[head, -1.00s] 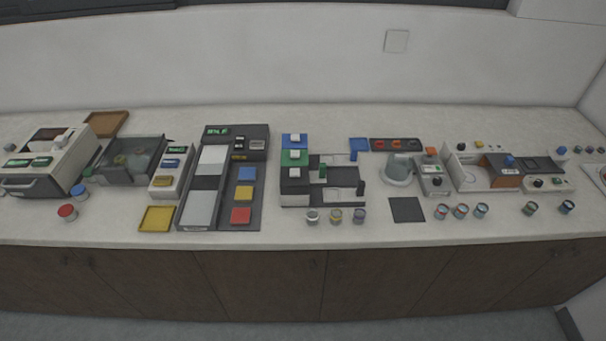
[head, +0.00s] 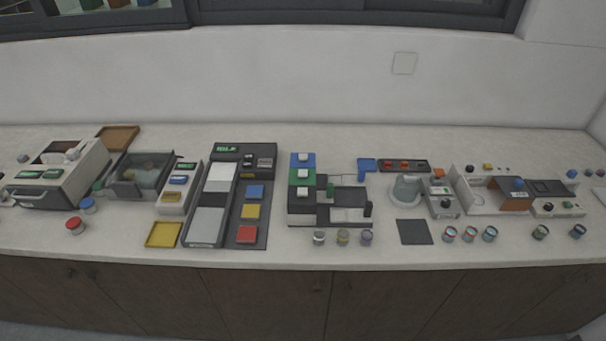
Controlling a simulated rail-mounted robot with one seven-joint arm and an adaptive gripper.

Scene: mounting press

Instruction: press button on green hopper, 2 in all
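The green hopper (head: 296,177) is the middle block of a stepped unit left of the bench's centre in the head view. It has a white button (head: 303,174) on top. A blue hopper (head: 295,161) with a similar white button stands behind it, and a dark block with a white button (head: 303,192) stands in front. Trays with dark sliders adjoin the unit on its right. My gripper is not in the head view, and nothing touches the green hopper.
Small cups (head: 343,237) stand in front of the hopper unit. To its left is a panel with blue, yellow and red pads (head: 247,234). A dark square mat (head: 414,232) lies to the right. The bench's front strip is mostly clear.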

